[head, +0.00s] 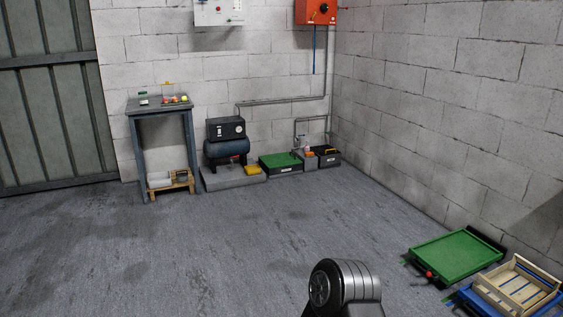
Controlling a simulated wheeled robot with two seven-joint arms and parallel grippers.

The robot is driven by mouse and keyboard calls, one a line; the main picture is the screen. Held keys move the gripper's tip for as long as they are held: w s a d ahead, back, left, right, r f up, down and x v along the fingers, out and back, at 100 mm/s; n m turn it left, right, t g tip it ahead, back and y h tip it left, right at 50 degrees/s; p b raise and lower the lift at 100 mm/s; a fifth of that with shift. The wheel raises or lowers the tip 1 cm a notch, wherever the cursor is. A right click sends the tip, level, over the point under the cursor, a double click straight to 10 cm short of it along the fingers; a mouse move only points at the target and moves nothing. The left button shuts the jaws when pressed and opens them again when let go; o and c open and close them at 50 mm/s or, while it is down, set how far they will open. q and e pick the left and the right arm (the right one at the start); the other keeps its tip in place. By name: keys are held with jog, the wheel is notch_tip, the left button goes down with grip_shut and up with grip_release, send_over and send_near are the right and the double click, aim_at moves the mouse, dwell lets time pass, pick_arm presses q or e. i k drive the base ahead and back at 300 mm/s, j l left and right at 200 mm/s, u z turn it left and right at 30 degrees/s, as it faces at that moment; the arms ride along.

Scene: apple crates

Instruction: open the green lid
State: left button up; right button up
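A flat green lid (456,256) with a raised rim lies low near the floor at the right. A red knob (430,275) sits at its left front edge, and it looks closed and level. A second green panel (280,160) covers a low dark box against the back wall; it also looks flat and closed. I cannot tell from the view which one the task names. A metallic rounded link of my own arm shows at the bottom middle, well apart from both green panels. Neither of my grippers is in view.
A blue crate with a pale wooden crate (518,287) stands beside the right green lid. A tall table (160,103) with small fruit, a compressor (226,146), a yellow box (253,170) and a dark bin (328,159) line the back wall. The middle floor is clear.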

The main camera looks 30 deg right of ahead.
aim_at(287, 158)
jog(key=i+l+z, duration=0.35)
jog(key=i+z, duration=0.3)
jog(key=i, duration=0.15)
jog(key=i+l+z, duration=0.15)
jog(key=i+z, duration=0.2)
jog(key=i, duration=4.9)
jog(key=i+z, duration=0.1)
jog(key=i, duration=0.45)
jog(key=i+j+z, duration=0.1)
jog(key=i, duration=0.45)
jog(key=i+j+z, duration=0.1)
jog(key=i, duration=0.5)
jog(key=i+j+z, duration=0.15)
jog(key=i, duration=0.4)
jog(key=i+j+z, duration=0.25)
jog(key=i, duration=0.15)
jog(key=i+j+z, duration=0.3)
jog(key=i+l, duration=0.1)
